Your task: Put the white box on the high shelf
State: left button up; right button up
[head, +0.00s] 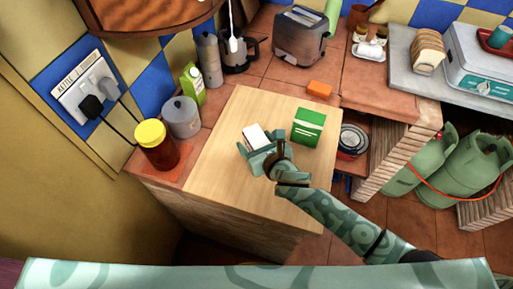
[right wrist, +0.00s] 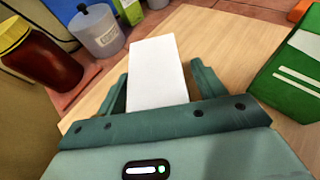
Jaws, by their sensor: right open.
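The white box (head: 253,134) stands on the light wooden board of the counter, partly hidden by my right gripper in the head view. My right gripper (head: 257,150) is open beside it. In the right wrist view the white box (right wrist: 157,62) shows between the two spread fingers of the gripper (right wrist: 162,85), with gaps at both sides; I cannot tell how far it reaches in. A wooden shelf edge (head: 155,28) juts in at the top left of the head view and may be the high shelf; its top is cut off. My left gripper is out of view.
A green box (head: 308,126) stands right of the white box. A yellow-lidded jar (head: 157,146), a grey canister (head: 182,117) and a green carton (head: 193,85) line the left side. An orange block (head: 319,89) and toaster (head: 300,36) are behind. The board's front is clear.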

jog(key=c, duration=1.1)
jog(key=shift+r, duration=0.1)
